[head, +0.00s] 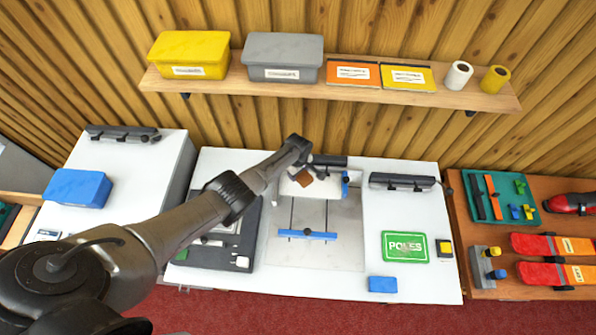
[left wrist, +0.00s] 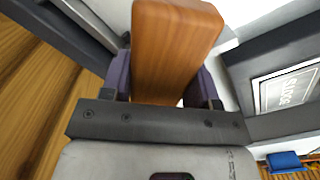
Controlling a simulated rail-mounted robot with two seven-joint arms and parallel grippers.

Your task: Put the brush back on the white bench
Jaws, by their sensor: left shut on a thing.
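The brush shows as a brown wooden block (head: 304,179) at the end of my left arm in the head view. In the left wrist view its wooden body (left wrist: 178,45) fills the space between the two dark fingers. My left gripper (head: 316,171) is shut on it, above the back middle of the white bench (head: 415,205). The brush's bristles are hidden, and I cannot tell its height above the bench. My right gripper is not in view.
A grey plate with a blue bar (head: 307,235) lies mid-bench. A dark tray (head: 240,262) is left of it; a green sign (head: 405,247) and blue block (head: 382,284) are right. A shelf (head: 440,96) with boxes hangs behind. The bench's right part has bare room.

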